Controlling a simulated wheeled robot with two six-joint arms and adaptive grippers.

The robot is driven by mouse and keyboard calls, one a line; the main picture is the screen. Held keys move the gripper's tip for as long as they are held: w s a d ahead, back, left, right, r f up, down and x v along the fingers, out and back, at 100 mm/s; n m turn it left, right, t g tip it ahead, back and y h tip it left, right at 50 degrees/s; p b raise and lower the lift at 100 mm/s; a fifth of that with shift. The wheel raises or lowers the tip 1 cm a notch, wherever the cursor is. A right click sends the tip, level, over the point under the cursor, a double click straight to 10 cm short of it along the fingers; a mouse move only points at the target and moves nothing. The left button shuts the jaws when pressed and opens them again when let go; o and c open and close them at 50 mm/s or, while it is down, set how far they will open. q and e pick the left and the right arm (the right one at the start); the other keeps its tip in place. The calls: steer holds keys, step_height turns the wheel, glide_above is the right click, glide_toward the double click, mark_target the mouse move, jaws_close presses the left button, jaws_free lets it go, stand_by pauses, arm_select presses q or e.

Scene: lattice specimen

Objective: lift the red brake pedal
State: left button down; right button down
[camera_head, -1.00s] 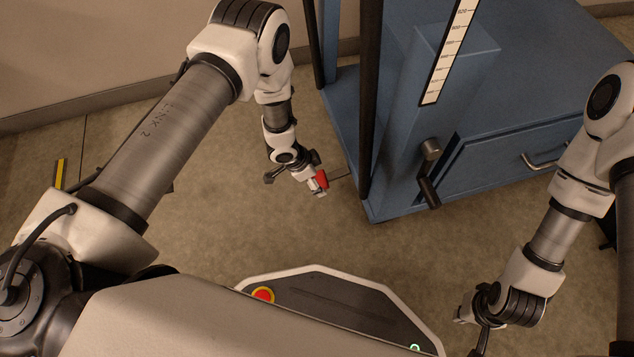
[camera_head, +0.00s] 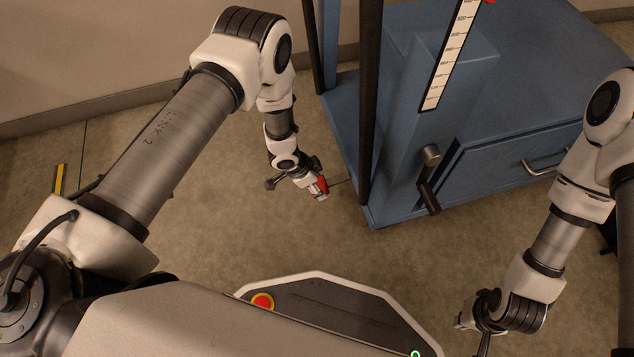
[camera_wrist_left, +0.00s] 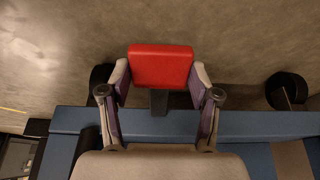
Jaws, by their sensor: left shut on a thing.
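The red brake pedal (camera_head: 323,185) is a small block on a thin dark lever from the lower part of the blue cart, left of its front corner. My left gripper (camera_head: 316,189) is shut on it and partly covers it in the head view. In the left wrist view the flat red face of the pedal (camera_wrist_left: 161,66) is between the two fingers (camera_wrist_left: 160,82), which touch its sides. A dark stem runs below it. My right gripper (camera_head: 468,322) is far off at the lower right; its fingers are too small and hidden to read.
The blue cart (camera_head: 480,190) has dark posts (camera_head: 369,100), a white scale (camera_head: 449,60), a crank handle (camera_head: 430,175) and a drawer handle (camera_head: 540,166). A red piece (camera_head: 490,2) shows at the scale's top. Bare floor (camera_head: 240,230) lies around the left gripper.

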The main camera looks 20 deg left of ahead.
mark_target(323, 184)
arm_select(q)
steer(key=shift+r, duration=0.2)
step_height(323, 184, up, 3)
steer(key=p, duration=0.3)
steer(key=shift+d+f, duration=0.1)
steer(key=shift+f, duration=0.1)
steer(key=shift+w+d+r+p, duration=0.2)
steer(key=shift+r+p, duration=0.3)
steer(key=shift+p, duration=0.25)
steer(key=shift+w+d+r+p, duration=0.2)
steer(key=shift+r+p, duration=0.3)
steer(key=shift+p, duration=0.2)
steer(key=shift+c, duration=1.2)
jaws_free()
steer(key=shift+s, duration=0.1)
steer(key=v, duration=1.2)
